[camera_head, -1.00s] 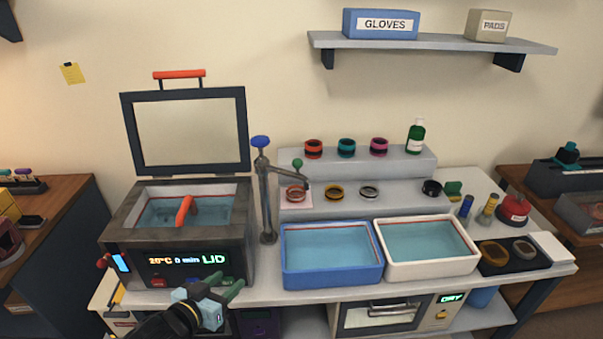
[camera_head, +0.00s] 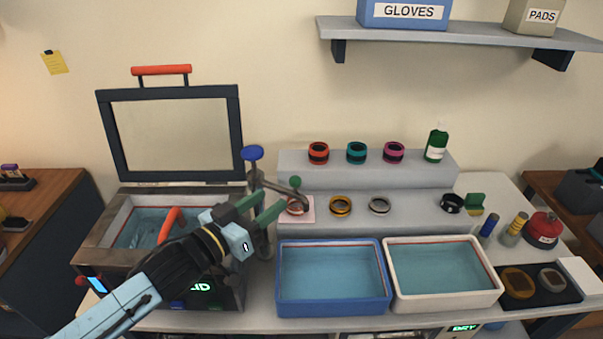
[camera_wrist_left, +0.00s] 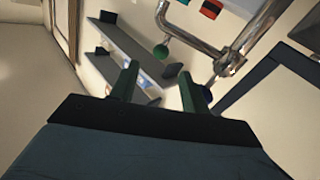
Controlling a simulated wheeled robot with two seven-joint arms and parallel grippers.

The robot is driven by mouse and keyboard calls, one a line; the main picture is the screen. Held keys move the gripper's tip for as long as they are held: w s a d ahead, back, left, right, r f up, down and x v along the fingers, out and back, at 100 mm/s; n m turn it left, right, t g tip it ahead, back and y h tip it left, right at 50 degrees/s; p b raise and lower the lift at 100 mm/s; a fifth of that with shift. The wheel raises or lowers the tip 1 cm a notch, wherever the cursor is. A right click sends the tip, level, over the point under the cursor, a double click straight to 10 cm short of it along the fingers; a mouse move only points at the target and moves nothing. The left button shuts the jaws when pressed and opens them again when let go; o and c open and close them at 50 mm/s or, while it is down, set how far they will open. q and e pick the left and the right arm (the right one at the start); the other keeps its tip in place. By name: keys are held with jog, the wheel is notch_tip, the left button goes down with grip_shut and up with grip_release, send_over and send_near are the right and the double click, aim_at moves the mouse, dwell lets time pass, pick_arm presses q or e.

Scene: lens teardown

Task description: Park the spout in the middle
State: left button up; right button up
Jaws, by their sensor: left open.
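The metal tap's spout (camera_head: 277,187) reaches right from its post, which has a blue knob (camera_head: 252,153) on top. A green ball (camera_head: 295,181) sits at the spout's outer end, near the lower shelf step and left of the blue basin's middle. My left gripper (camera_head: 262,204) is open and empty, its green fingers in front of the tap post and partly hiding it. In the left wrist view, the spout (camera_wrist_left: 183,45) and green ball (camera_wrist_left: 160,52) show beyond the open fingers (camera_wrist_left: 157,85). My right gripper is not in view.
A blue basin (camera_head: 333,311) and a white basin (camera_head: 448,302) of water stand side by side. An open-lidded water bath (camera_head: 99,245) with an orange handle is under my left arm. Coloured rings line the stepped shelf (camera_head: 410,212). A wall shelf (camera_head: 450,32) hangs above.

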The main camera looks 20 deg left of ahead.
aim_at(291, 185)
pick_arm(q)
jog(key=x, duration=0.3)
jog(key=shift+w, duration=0.2)
jog(key=x, duration=0.6)
jog(key=shift+w+d+p, duration=0.2)
jog(key=shift+w+p, duration=0.05)
jog(key=shift+p, duration=0.1)
jog(key=shift+w+d+f, duration=0.1)
jog(key=shift+w, duration=0.15)
jog(key=shift+w+d, duration=0.1)
grip_shut()
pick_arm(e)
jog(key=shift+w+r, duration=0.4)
